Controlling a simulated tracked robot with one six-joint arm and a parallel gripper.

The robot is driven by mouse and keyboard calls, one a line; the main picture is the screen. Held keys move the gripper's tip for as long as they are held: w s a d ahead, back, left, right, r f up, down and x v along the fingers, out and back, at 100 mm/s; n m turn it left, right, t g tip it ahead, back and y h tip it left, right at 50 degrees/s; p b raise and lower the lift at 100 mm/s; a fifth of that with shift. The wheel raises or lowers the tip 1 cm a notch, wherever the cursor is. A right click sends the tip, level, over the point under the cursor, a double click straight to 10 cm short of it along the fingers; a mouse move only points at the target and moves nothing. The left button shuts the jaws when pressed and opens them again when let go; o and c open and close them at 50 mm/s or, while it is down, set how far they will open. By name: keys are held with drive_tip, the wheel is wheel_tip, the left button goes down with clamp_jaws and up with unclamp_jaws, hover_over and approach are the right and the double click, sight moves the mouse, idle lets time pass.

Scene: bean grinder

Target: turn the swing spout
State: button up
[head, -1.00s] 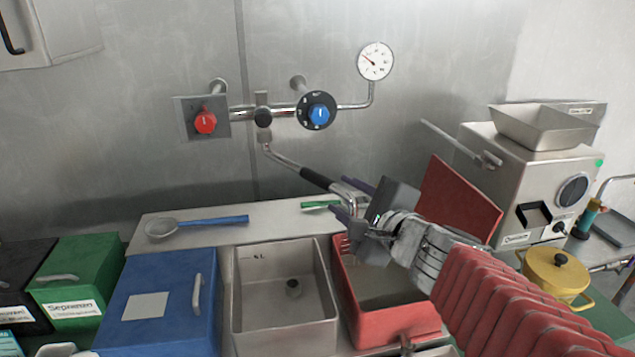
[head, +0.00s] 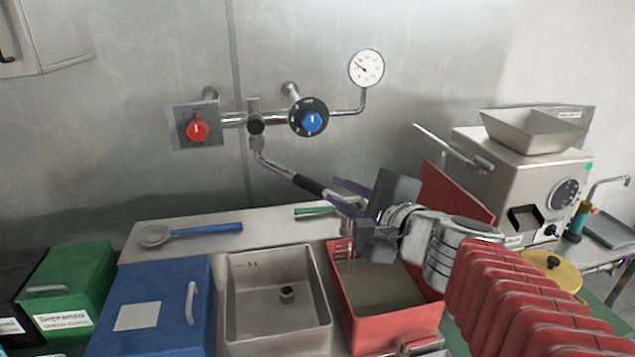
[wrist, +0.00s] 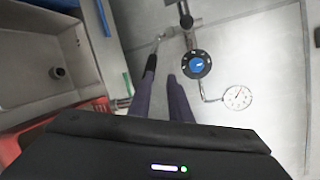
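The swing spout (head: 274,166) runs from the wall faucet down to the right. It has a black grip sleeve (head: 308,185), and its far end is over the red bin (head: 390,329). My gripper (head: 354,208) is beside the spout's end, with its dark fingers apart. In the head view one finger is behind and above the spout's end and the other in front of it. In the wrist view the spout's black sleeve (wrist: 151,63) shows just beyond the left finger, which hides the spout's end. I cannot tell whether a finger touches it.
A red knob (head: 197,129), a blue knob (head: 312,121) and a gauge (head: 366,69) are on the wall pipework. A steel sink (head: 277,338) lies left of the red bin. A grinder machine (head: 520,180) stands at right. A blue ladle (head: 205,230) lies on the counter.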

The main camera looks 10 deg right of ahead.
drive_tip(key=w+r+n+y, duration=0.1)
drive_tip(key=w+r+n, duration=0.1)
drive_tip(key=r, duration=0.1)
drive_tip(key=w+a+r+n+g+y, duration=0.1)
drive_tip(key=w+r+n+y, duration=0.1)
drive_tip(key=w+r+n, duration=0.1)
drive_tip(key=w+a+r+n+g+y, duration=0.1)
drive_tip(key=w+r+n, duration=0.1)
drive_tip(key=r+n, duration=0.1)
drive_tip(key=shift+w+y, duration=0.2)
drive_tip(key=shift+y, duration=0.1)
clamp_jaws()
drive_tip(key=w+d+n+g+y, duration=0.1)
drive_tip(key=w+d+n+g, duration=0.65)
drive_tip(key=n, duration=0.85)
drive_tip(key=d+f+n+g+h, duration=0.2)
drive_tip(key=d+f+n+g, duration=0.2)
drive_tip(key=d+f, duration=0.1)
drive_tip(key=shift+w+f+g, duration=0.15)
drive_tip(key=shift+f+g, duration=0.2)
drive_tip(key=shift+f, duration=0.15)
drive_tip(key=shift+d, duration=0.1)
